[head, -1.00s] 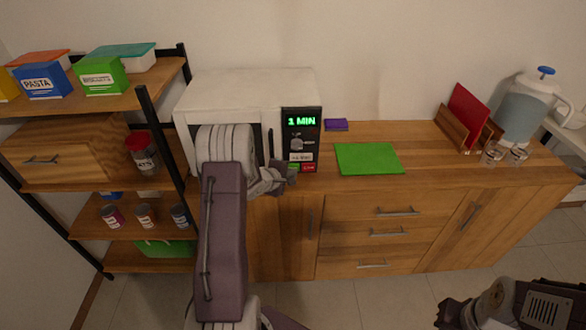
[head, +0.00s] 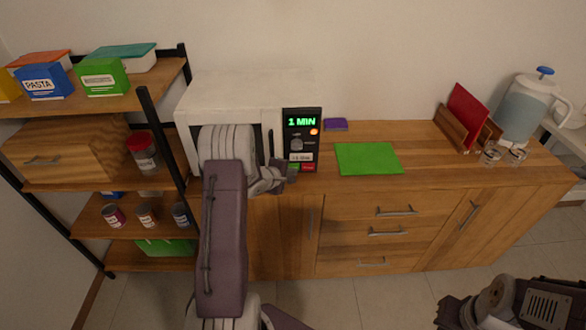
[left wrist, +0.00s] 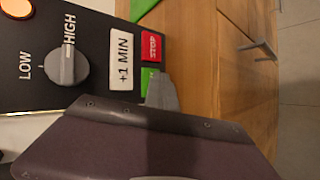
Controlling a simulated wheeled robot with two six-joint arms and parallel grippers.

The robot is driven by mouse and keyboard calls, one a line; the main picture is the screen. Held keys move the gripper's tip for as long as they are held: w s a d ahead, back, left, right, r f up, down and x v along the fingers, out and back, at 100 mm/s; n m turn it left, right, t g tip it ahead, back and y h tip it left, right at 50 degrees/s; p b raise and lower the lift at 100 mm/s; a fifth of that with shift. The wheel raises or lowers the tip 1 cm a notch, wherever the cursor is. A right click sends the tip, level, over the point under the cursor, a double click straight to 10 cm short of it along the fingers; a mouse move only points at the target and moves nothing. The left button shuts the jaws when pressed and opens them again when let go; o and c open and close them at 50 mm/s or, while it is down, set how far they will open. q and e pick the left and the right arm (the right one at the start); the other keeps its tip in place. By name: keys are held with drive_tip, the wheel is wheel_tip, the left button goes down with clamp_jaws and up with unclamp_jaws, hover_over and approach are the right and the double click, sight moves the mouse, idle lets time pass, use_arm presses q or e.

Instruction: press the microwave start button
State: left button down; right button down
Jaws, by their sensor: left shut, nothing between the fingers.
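The white microwave (head: 250,90) stands at the left end of the wooden counter. Its black control panel (head: 312,150) shows "1 MIN" in green, and an orange light (head: 314,131) is lit. My left gripper (head: 285,178) is shut and empty at the panel's lower left. In the left wrist view its grey fingertip (left wrist: 161,93) is at the green button (left wrist: 149,76) and hides part of it; the tip looks to be touching it. The red STOP button (left wrist: 152,46), the white +1 MIN button (left wrist: 122,57) and the LOW–HIGH knob (left wrist: 68,65) are uncovered.
A shelf (head: 150,203) with boxes and jars stands on the left. The counter holds a green mat (head: 368,158), a purple item (head: 335,124), a red board (head: 467,115) in a rack, and a pitcher (head: 525,110). Part of my right arm shows at bottom right.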

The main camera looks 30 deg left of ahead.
use_arm(q)
drive_tip(key=shift+s+d, duration=0.4)
drive_tip(key=shift+s, duration=0.2)
drive_tip(key=shift+s+d, duration=0.45)
drive_tip(key=shift+s, duration=0.3)
drive_tip(key=shift+s+d, duration=0.45)
drive_tip(key=shift+s, duration=0.25)
drive_tip(key=shift+s+d, duration=0.45)
drive_tip(key=shift+s, duration=0.3)
